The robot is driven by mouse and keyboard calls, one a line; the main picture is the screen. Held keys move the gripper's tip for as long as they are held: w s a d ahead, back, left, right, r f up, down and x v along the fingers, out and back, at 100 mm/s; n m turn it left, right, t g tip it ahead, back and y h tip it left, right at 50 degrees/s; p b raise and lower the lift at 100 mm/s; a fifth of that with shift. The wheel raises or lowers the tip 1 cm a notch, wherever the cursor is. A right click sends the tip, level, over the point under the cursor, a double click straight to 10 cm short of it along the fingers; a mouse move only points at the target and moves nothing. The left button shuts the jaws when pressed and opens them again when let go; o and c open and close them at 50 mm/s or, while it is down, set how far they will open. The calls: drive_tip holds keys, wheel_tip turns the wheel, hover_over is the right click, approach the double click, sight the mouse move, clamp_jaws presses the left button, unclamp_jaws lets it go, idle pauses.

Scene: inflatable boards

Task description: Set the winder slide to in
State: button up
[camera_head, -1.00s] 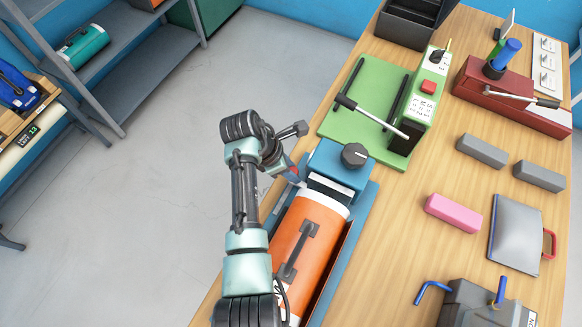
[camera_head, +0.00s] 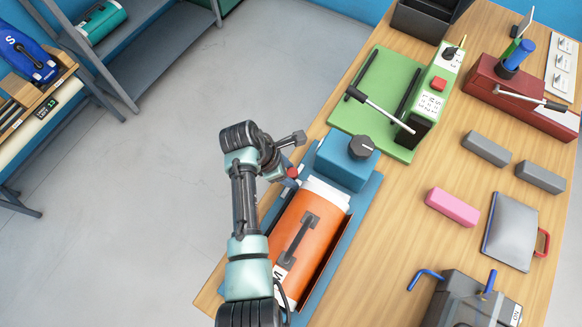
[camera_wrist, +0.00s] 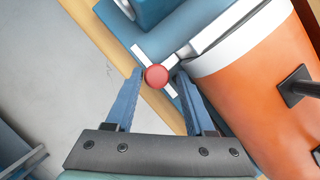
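The winder is a blue unit (camera_head: 346,164) with a black knob (camera_head: 362,147) on top, at the bench's left edge. It holds an orange roll (camera_head: 312,222) with a dark handle. In the wrist view its slide shows as a red round knob (camera_wrist: 156,76) at a white slotted strip (camera_wrist: 185,50) on the blue side. The red knob also shows in the head view (camera_head: 292,172). My gripper (camera_wrist: 160,74) is open, its two blue fingertips on either side of the red knob, with a gap visible to the right one. Whether either finger touches it I cannot tell.
A green board with a lever (camera_head: 375,115) lies beyond the winder. A dark red unit (camera_head: 520,97), grey blocks (camera_head: 486,148), a pink block (camera_head: 452,207) and a grey folder (camera_head: 510,232) lie to the right. Open floor (camera_head: 150,220) is left of the bench.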

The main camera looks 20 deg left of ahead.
drive_tip(key=shift+o, duration=0.5)
drive_tip(key=shift+w, duration=0.1)
drive_tip(key=w+b, duration=0.3)
drive_tip(key=w+d+b, duration=0.1)
drive_tip(key=w+b, duration=0.1)
drive_tip(key=shift+f, duration=0.3)
drive_tip(key=v, duration=1.4)
drive_tip(key=w+d+r+m+t+y+b, duration=0.2)
drive_tip(key=w+r+m+t, duration=0.4)
drive_tip(key=r, duration=0.5)
drive_tip(key=w+d+r+m+t+y+b, duration=0.1)
drive_tip(key=w+d+r+m+t+y, duration=0.1)
drive_tip(key=w+r+m+t, duration=0.4)
wheel_tip(320, 180, up, 6)
drive_tip(key=shift+w+f+b, duration=0.2)
drive_tip(key=shift+w+b, duration=0.15)
drive_tip(key=shift+b, duration=0.05)
